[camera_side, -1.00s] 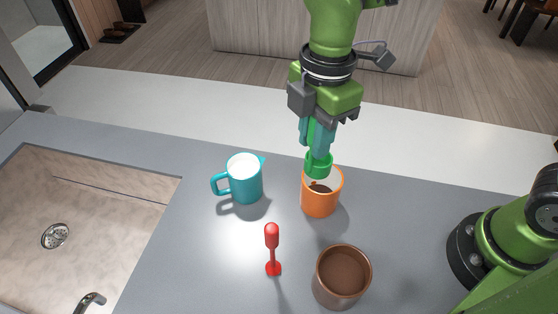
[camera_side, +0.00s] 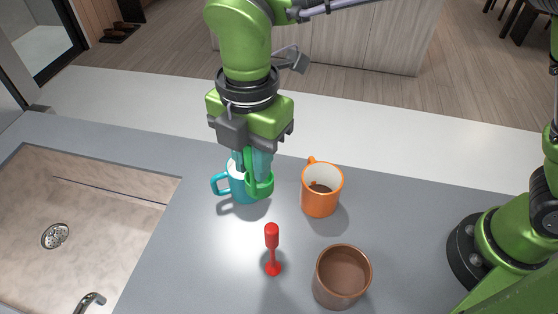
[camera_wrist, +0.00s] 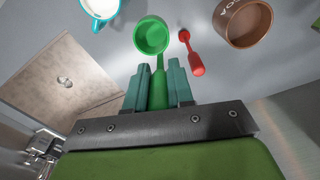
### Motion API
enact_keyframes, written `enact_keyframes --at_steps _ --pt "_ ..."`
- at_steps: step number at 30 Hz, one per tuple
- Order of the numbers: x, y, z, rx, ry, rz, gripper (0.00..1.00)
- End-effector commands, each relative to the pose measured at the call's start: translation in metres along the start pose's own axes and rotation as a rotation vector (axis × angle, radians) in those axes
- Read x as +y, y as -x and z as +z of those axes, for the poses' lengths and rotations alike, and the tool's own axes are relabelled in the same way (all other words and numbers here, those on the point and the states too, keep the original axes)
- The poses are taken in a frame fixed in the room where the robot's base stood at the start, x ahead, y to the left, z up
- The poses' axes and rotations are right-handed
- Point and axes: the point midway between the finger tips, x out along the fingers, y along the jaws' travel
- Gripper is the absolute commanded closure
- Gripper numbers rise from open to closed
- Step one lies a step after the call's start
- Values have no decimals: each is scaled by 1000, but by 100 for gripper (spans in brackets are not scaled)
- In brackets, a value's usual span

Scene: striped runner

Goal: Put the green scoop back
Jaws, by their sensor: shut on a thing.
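The green scoop (camera_side: 261,184) is held by its handle in my gripper (camera_side: 252,168). In the wrist view the scoop's round cup (camera_wrist: 151,36) points away from the fingers, and its handle lies between the two teal fingers of my gripper (camera_wrist: 158,82). The cup's inside looks green with no contents visible. In the side view the scoop is in front of the teal mug (camera_side: 236,188), which my gripper partly hides. The wrist view shows the scoop and the teal mug (camera_wrist: 101,12) apart.
An orange mug (camera_side: 320,198) with dark brown contents stands right of my gripper. A sink (camera_side: 75,225) is at left. Grey counter between sink and red tool is clear.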

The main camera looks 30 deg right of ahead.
Motion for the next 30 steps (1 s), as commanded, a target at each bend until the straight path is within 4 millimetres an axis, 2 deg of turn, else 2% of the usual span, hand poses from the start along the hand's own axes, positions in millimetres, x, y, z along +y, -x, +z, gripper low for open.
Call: enact_keyframes --at_steps 1,3,6,10,13,21,25,30 --pt "8 -7 -23 -2 88 -7 100" --pt "16 -14 -47 -10 190 -7 100" --pt "23 -25 -75 -22 306 -8 100" --pt "27 -34 -97 -33 395 -9 100" --pt "28 -45 -103 -39 424 -11 100" --pt "28 -92 -102 -40 428 -11 100" --pt "29 -103 -102 -39 427 -9 100" --pt "29 -128 -100 -39 426 -10 100"
